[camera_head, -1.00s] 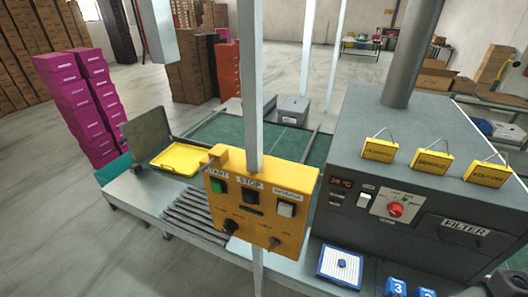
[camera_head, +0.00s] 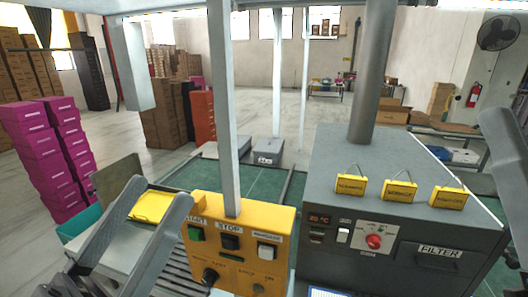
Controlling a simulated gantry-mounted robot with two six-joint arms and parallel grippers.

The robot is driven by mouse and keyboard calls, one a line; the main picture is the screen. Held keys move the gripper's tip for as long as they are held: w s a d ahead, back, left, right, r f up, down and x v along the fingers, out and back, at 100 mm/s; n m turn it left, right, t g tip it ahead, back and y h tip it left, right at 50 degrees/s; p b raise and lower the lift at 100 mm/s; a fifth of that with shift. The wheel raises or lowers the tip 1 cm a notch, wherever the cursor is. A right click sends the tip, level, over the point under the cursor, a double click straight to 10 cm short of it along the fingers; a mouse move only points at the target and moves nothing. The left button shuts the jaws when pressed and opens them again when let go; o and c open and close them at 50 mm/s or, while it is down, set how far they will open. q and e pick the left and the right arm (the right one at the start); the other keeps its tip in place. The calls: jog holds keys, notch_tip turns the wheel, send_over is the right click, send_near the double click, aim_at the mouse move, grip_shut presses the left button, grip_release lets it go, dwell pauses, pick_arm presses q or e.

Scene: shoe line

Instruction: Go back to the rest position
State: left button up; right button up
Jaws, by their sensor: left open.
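My left gripper (camera_head: 163,191) is in the lower left of the head view. Its two grey fingers point up and stand apart, with nothing between them. The fingers overlap the yellow tray and the left side of the yellow control box in the picture. A grey part of my right arm (camera_head: 508,150) shows at the right edge; its jaws cannot be made out.
The yellow control box (camera_head: 262,222) hangs on a grey post in front. A grey machine (camera_head: 335,215) with a chimney and yellow tags stands at the right. A yellow tray (camera_head: 151,206) lies behind my left fingers. Magenta boxes (camera_head: 38,160) are stacked at left.

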pick_arm(q)
jog(key=s+a+r+n+t+y+p, duration=0.1)
jog(key=s+a+r+n+t+y, duration=0.35)
jog(key=a+r+y, duration=0.4)
notch_tip(320, 180, up, 26)
jog(key=d+p, duration=0.2)
jog(key=p, duration=2.2)
jog(key=shift+s+m+t+y+p, duration=0.2)
jog(key=shift+m+t+y+p, duration=0.15)
jog(key=shift+m+y, duration=0.1)
